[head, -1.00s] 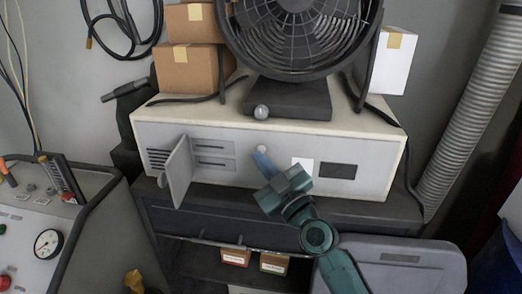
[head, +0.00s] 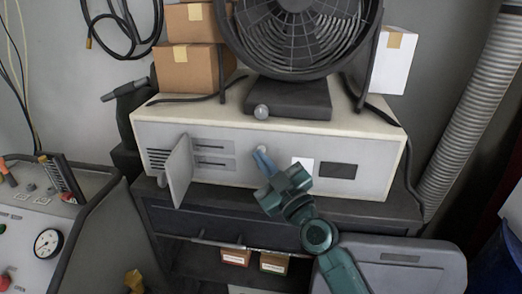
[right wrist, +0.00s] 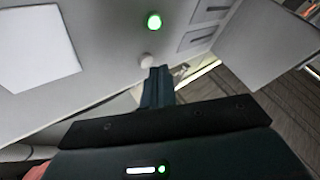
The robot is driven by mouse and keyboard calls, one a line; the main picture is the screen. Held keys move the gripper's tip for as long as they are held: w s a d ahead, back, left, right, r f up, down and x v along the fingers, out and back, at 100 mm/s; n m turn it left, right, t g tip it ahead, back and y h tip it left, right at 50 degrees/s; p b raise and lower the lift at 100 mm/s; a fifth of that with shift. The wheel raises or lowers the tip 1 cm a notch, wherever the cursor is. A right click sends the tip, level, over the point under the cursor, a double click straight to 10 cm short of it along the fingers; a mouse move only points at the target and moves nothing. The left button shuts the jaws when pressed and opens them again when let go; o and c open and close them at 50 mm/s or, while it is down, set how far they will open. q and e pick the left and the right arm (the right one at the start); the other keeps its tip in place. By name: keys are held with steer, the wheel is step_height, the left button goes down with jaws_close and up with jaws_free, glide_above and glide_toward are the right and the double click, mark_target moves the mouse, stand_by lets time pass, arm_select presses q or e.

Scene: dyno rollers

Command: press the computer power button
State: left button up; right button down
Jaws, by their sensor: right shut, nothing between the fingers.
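The computer (head: 380,165) is a long, pale box lying flat on a dark cabinet. Its front has a small round white button (head: 261,148) and a second round pale spot (head: 235,168) to its lower left. My right gripper (head: 261,159) is shut and empty, its blue-tinted fingertips right at the white button. In the right wrist view the fingers (right wrist: 158,84) reach close to a white knob (right wrist: 146,61), with a lit green round light (right wrist: 154,21) above it. I cannot tell whether the fingertips touch the knob. My left gripper is not in view.
A large black fan (head: 300,35) stands on the computer. A small door (head: 178,172) stands open at the left of the front, beside slots. A white label (head: 302,166) lies to the right. A control console (head: 75,215) is at left; a grey ribbed hose (head: 470,115) is at right.

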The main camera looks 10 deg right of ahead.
steer(key=shift+w+d, duration=0.15)
steer(key=shift+w, duration=0.15)
stand_by(0.4)
steer(key=shift+s+a, duration=0.2)
steer(key=shift+s, duration=0.25)
steer(key=s+p, duration=0.1)
steer(key=s+a, duration=0.1)
steer(key=s, duration=0.1)
steer(key=s+a+p, duration=0.1)
steer(key=s, duration=0.1)
steer(key=shift+s+a+p, duration=0.15)
steer(key=shift+s+p, duration=0.1)
steer(key=shift+p, duration=0.1)
stand_by(0.3)
